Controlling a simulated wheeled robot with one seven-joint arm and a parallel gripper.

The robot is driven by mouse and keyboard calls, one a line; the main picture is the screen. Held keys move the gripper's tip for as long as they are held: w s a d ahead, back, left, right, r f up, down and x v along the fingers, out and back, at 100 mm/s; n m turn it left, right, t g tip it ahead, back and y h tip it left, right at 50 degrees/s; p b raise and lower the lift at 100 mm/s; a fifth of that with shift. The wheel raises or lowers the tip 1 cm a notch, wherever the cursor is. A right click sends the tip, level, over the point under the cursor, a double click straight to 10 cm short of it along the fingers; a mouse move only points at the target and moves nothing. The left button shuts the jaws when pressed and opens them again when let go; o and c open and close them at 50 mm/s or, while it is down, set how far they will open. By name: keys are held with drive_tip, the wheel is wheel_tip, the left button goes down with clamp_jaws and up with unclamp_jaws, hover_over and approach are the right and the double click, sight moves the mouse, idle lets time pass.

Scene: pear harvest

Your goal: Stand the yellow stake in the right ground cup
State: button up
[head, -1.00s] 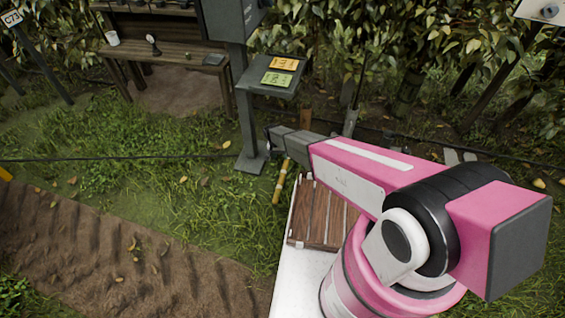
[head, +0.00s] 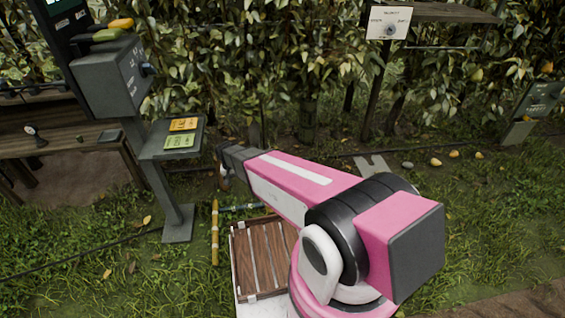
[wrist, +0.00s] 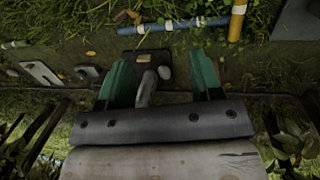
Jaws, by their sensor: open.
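The yellow stake (head: 214,232) shows in the head view left of my wooden-slatted tray, by the grass; I cannot tell if it is standing or lying. Its yellow length also shows at the top right of the wrist view (wrist: 238,20). My gripper (wrist: 161,75) is open, its two green fingers apart. The stake is outside the fingers, beyond the right one. A grey rod-like piece (wrist: 145,88) shows between the fingers, and I cannot tell whether it is close to them. In the head view the gripper's fingertips are hard to make out. I cannot make out the right ground cup.
A blue-banded rod (wrist: 175,25) lies beside the stake. A grey post with a sign tray (head: 172,140) stands left of the stake. A wooden bench (head: 70,143) is far left. Pale plates (head: 372,167) and several pears lie right, before the hedge. Open grass lies at lower left.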

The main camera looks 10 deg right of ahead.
drive_tip(key=s+d+r, duration=0.6)
drive_tip(key=d+r, duration=0.4)
drive_tip(key=s+d+r+y, duration=0.1)
drive_tip(key=s+d+r, duration=0.6)
drive_tip(key=d+r, duration=0.2)
drive_tip(key=shift+s+d+r+n+t+y, duration=0.2)
drive_tip(key=shift+d+r+n+t+y, duration=0.15)
drive_tip(key=shift+d, duration=0.15)
